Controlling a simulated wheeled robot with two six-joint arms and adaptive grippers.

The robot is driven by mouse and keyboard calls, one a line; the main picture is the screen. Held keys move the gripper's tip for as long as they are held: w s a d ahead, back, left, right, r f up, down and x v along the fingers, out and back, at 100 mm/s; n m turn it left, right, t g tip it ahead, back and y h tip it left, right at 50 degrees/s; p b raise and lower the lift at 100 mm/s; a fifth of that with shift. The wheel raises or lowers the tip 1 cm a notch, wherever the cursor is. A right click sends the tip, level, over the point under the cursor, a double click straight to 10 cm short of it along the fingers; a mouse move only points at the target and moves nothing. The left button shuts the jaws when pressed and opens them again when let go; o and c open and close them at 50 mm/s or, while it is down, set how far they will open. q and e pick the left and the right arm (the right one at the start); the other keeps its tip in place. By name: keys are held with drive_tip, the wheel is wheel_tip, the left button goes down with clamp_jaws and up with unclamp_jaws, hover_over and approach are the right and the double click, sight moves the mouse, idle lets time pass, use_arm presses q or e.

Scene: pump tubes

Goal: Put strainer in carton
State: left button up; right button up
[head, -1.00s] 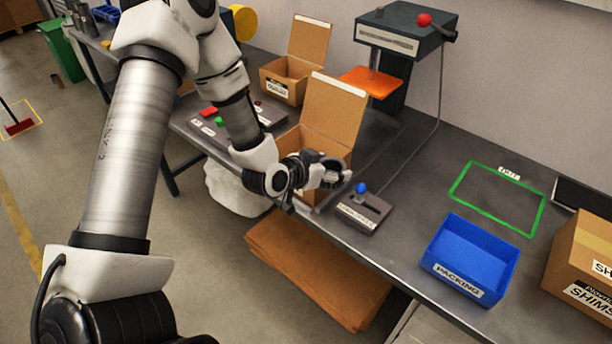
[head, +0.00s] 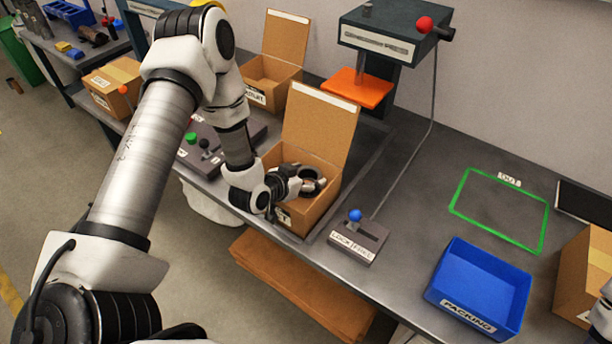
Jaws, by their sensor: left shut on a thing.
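An open carton (head: 322,204) stands on the bench with its flap raised at the back. My left gripper (head: 302,178) is over the carton's opening, near its front left side. It is shut on a dark grey, ring-like thing, which appears to be the strainer (head: 316,175). The strainer is at the carton's mouth; how deep it sits is unclear. My arm and gripper hide part of the carton's front and its label. My right gripper is out of view.
A second open carton (head: 270,86) stands behind, left of a press with an orange plate (head: 358,88). A blue-knobbed lever box (head: 358,240) is right of the carton. A blue packing bin (head: 480,290) and a green outline (head: 500,208) lie farther right; bench between is clear.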

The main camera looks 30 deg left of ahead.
use_arm(q)
drive_tip(key=shift+f, duration=0.35)
drive_tip(key=shift+d+r, duration=0.1)
drive_tip(key=shift+r, duration=0.05)
drive_tip(key=shift+s, duration=0.1)
drive_tip(key=shift+f+b, duration=0.6)
drive_tip(key=shift+f, duration=0.05)
drive_tip(key=shift+s, duration=0.15)
drive_tip(key=o, duration=1)
drive_tip(key=shift+o, duration=0.2)
drive_tip(key=shift+d, duration=0.1)
